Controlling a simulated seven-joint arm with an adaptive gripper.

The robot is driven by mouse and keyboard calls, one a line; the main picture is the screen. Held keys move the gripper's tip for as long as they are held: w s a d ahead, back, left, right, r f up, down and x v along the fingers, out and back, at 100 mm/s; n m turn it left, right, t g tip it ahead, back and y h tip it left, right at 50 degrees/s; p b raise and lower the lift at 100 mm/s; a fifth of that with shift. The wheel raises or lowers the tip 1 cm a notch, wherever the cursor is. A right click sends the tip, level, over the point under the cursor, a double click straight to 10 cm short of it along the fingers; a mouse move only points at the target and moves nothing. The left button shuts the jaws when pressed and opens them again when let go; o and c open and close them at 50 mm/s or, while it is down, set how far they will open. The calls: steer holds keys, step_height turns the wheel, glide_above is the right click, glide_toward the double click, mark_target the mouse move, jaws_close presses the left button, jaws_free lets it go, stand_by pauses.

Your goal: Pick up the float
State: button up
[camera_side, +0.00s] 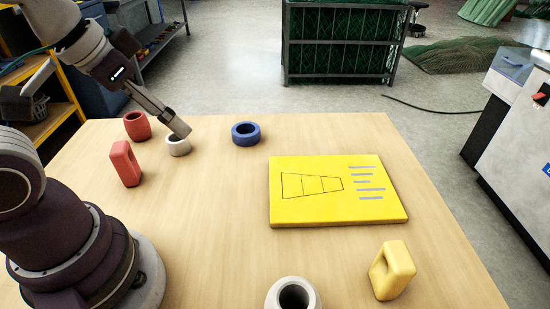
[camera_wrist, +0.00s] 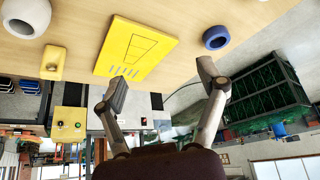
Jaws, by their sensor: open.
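Several pieces lie on the wooden table, and I cannot tell for sure which is the float. In the side view there are a red barrel-shaped piece (camera_side: 137,126), a red block with a slot (camera_side: 125,164), a small white ring (camera_side: 174,151), a blue ring (camera_side: 246,140), a yellow block with a hole (camera_side: 392,271) and a larger white ring (camera_side: 279,296). My gripper (camera_side: 178,128) is at the back left, its fingers overlapping the small white ring in the picture. In the wrist view my gripper (camera_wrist: 161,84) is open with nothing between its fingers. The blue ring (camera_wrist: 216,43) shows past the right fingertip.
A thick yellow board (camera_side: 325,205) with a net drawing lies on the right of the table (camera_side: 215,230). The table's middle is clear. Beyond the table's back edge stands a rack with green netting (camera_side: 340,40); a white cabinet (camera_side: 520,130) stands at right.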

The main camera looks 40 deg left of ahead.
steer(key=o, duration=0.4)
steer(key=m+g+h, duration=0.5)
steer(key=m, duration=0.9)
glide_above(277, 291)
steer(key=a, duration=0.2)
step_height(277, 291, down, 10)
steer(key=shift+a+r, duration=0.1)
steer(key=shift+a, duration=0.05)
steer(key=x, duration=0.5)
steer(key=shift+s+a, duration=0.1)
steer(key=shift+s, duration=0.05)
steer(key=shift+x, duration=2.8)
